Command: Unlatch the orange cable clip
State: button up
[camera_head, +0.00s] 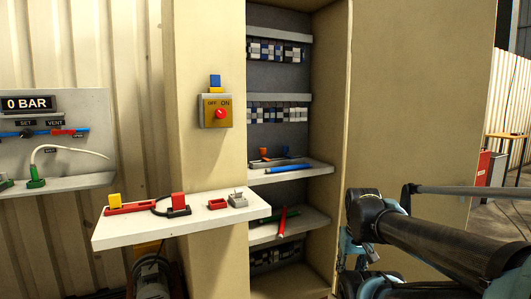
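A small orange piece (264,152) stands on the middle shelf inside the open cabinet, and it looks like the orange cable clip. A dark blue piece (287,152) of similar shape stands just right of it. Both rise from a grey base with dark parts. They are too small to tell whether either is latched. My arm, black and teal, is at the lower right, outside the cabinet and well apart from the clip. I cannot make out my gripper's fingers in this view.
A blue rod (288,168) lies in front of the clips on the shelf (315,172). A red rod (282,222) leans on the shelf below. A white side table (125,232) holds red, yellow and grey parts at left. The open cabinet door (420,90) stands at right, behind my arm.

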aim_at(262, 150)
jog(key=k, duration=1.25)
jog(key=u, duration=0.4)
jog(key=i, duration=1)
jog(key=u, duration=0.05)
